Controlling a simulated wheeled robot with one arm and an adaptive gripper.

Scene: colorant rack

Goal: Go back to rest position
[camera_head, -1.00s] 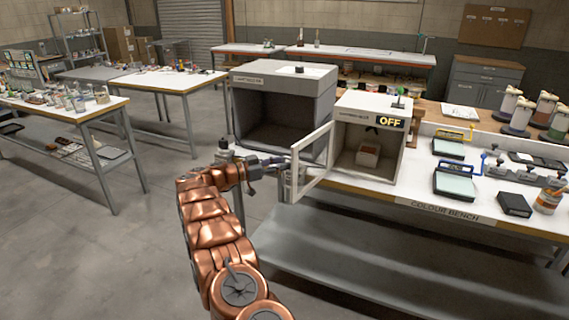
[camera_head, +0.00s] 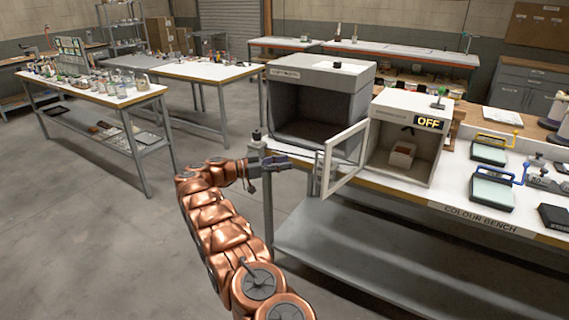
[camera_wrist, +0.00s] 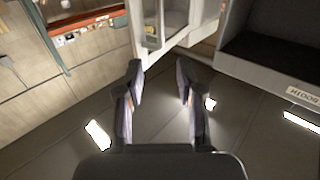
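My gripper (camera_head: 284,162) is at the end of my copper-coloured arm, in front of the bench and left of the white cabinet's door. In the wrist view its two fingers (camera_wrist: 159,78) are spread apart with nothing between them. The white cabinet (camera_head: 407,137) carries a lit "OFF" sign (camera_head: 429,123). Its framed door (camera_head: 344,160) is swung open toward me, and the gripper looks clear of it. A small whitish box (camera_head: 402,154) sits inside the cabinet.
A grey booth (camera_head: 321,77) stands left of the cabinet on the colour bench (camera_head: 484,222). Two pads with handles, one yellow (camera_head: 492,151) and one blue (camera_head: 493,190), lie to the right. A table with glassware (camera_head: 153,92) stands at left. The floor (camera_head: 90,240) between is open.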

